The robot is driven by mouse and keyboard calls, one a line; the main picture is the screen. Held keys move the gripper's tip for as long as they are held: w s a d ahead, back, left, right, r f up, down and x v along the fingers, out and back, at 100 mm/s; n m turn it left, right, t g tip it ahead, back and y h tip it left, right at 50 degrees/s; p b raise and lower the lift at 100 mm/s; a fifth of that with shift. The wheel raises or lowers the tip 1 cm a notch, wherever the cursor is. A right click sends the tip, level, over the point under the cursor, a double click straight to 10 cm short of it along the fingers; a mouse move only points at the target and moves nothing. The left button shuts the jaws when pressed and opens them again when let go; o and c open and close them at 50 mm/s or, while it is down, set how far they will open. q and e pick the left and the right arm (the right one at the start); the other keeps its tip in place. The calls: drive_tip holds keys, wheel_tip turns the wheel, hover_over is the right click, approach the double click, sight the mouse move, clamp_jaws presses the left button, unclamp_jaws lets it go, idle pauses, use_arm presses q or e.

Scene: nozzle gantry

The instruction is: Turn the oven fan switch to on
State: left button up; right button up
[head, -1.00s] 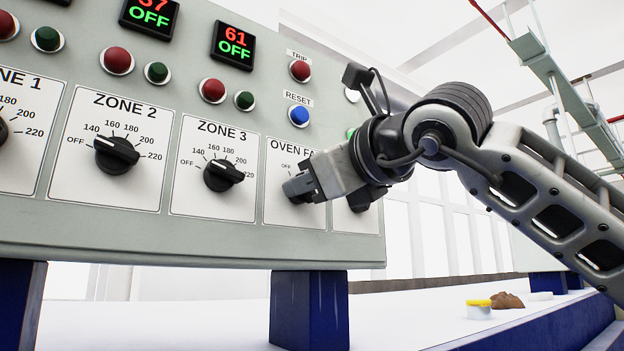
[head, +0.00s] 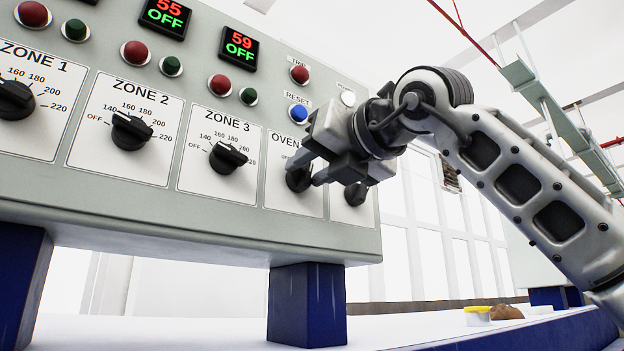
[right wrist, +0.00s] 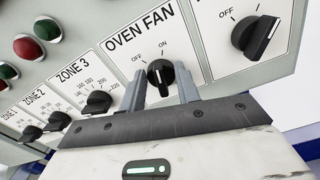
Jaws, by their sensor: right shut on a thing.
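The oven fan switch (head: 298,182) is a black rotary knob on a white plate at the right of the panel. In the right wrist view the same knob (right wrist: 160,74) sits under the words OVEN FAN, with OFF at its upper left and ON above it. Its pointer stands roughly upright in that view, and I cannot tell exactly which mark it meets. My right gripper (head: 304,171) has one finger on each side of the knob and is shut on it; both fingers show in the right wrist view (right wrist: 161,86). My left gripper is not in view.
The zone 3 knob (head: 227,157) is to the left of the switch, and another black knob (head: 355,194) is close on the right, partly behind my gripper. The blue reset button (head: 298,113) and red trip button (head: 299,75) are above.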

drive_tip(key=shift+d+m+b, duration=0.1)
drive_tip(key=shift+m+b, duration=0.4)
drive_tip(key=shift+m, duration=0.7)
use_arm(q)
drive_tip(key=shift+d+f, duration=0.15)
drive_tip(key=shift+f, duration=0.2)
use_arm(e)
drive_tip(key=shift+m, duration=0.3)
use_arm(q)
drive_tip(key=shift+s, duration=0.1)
use_arm(e)
drive_tip(key=o, duration=1)
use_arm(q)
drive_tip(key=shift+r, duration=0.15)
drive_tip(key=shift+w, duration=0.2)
